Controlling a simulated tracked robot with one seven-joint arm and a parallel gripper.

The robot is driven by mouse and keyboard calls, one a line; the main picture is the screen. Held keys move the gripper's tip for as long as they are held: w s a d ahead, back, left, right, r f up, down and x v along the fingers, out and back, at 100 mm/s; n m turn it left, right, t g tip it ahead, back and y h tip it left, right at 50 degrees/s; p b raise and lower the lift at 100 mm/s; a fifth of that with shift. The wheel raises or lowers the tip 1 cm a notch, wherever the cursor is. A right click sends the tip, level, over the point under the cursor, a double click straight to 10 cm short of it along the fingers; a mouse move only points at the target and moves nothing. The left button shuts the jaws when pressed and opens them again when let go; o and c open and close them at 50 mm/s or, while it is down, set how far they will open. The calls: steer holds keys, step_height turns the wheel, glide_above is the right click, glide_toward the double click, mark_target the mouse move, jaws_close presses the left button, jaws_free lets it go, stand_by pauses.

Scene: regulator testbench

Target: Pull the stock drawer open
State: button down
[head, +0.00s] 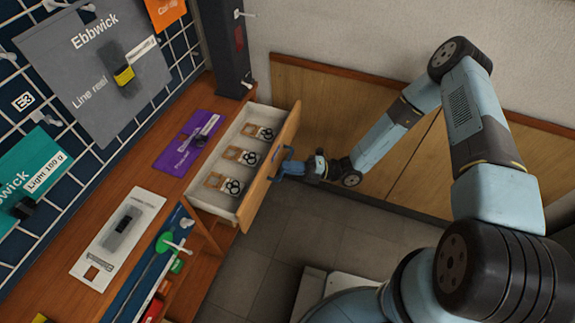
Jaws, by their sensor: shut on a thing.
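The stock drawer (235,214) stands pulled out from the wooden bench in the head view. Its light inside shows several small brown cards with dark round parts, lying in a row. My gripper (284,167) is at the outer face of the wooden drawer front (270,168), shut on the drawer handle (276,178). The handle is partly hidden by my gripper. My arm reaches in from the right.
The bench top (178,190) holds a purple card (188,140) and a white panel (117,236). A dark post (230,45) rises behind the drawer. Wood wall panelling (340,105) lies beyond my gripper. The tiled floor (325,225) in front of the drawer is clear.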

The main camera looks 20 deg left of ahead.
steer(key=shift+w+f, duration=0.15)
steer(key=c, duration=1.4)
jaws_free()
steer(key=shift+w, duration=0.1)
steer(key=shift+o, duration=1.1)
steer(key=v, duration=1.3)
steer(key=shift+d, duration=0.4)
